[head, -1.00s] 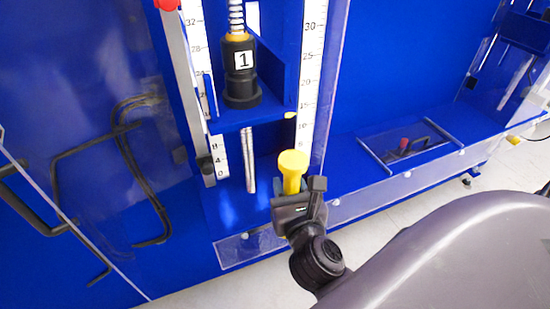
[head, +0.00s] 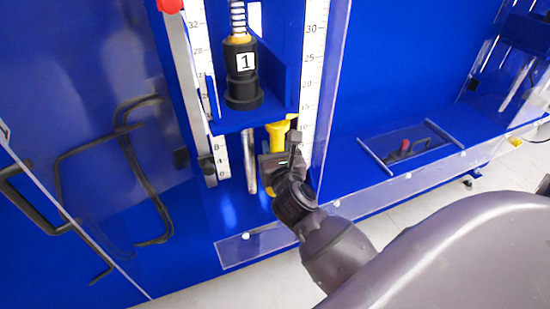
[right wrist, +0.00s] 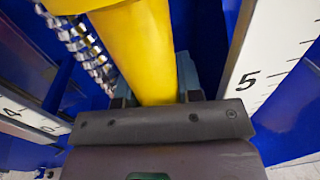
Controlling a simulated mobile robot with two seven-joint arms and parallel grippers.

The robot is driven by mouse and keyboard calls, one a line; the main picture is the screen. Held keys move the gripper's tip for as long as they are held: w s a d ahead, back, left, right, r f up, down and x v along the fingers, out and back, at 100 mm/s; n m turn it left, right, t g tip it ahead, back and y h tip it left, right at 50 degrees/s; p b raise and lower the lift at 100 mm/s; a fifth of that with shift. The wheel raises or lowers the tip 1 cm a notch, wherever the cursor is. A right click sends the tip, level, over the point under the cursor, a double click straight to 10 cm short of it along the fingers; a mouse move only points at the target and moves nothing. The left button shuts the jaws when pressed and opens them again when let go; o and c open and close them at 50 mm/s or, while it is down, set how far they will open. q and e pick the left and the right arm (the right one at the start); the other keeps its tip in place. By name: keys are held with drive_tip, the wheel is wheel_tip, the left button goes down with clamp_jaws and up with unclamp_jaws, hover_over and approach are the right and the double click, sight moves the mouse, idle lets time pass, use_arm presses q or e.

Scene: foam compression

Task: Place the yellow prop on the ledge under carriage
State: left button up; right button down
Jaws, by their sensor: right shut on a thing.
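The yellow prop (head: 276,136) is upright in my right gripper (head: 279,155), beneath the blue carriage (head: 255,118). Its top is close to the underside of the carriage; I cannot tell whether they touch. In the right wrist view the prop (right wrist: 141,50) fills the middle, between the fingers of the gripper (right wrist: 155,90). The carriage bears a black weight marked 1 (head: 242,85). The blue ledge (head: 226,205) lies below; the arm hides the prop's foot, so contact with the ledge cannot be seen. My left gripper is not in view.
A metal rod (head: 250,165) stands just left of the prop. A white scale (head: 221,160) is on the left and another (head: 310,80) on the right. A clear low panel (head: 262,242) edges the ledge. A recessed tray (head: 410,146) lies to the right.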

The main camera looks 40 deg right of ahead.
wheel_tip(320, 180, down, 3)
drive_tip(key=shift+f+b, duration=0.1)
drive_tip(key=shift+b, duration=0.5)
drive_tip(key=c, duration=1.1)
unclamp_jaws()
drive_tip(key=shift+o, duration=0.2)
drive_tip(key=shift+f, duration=0.1)
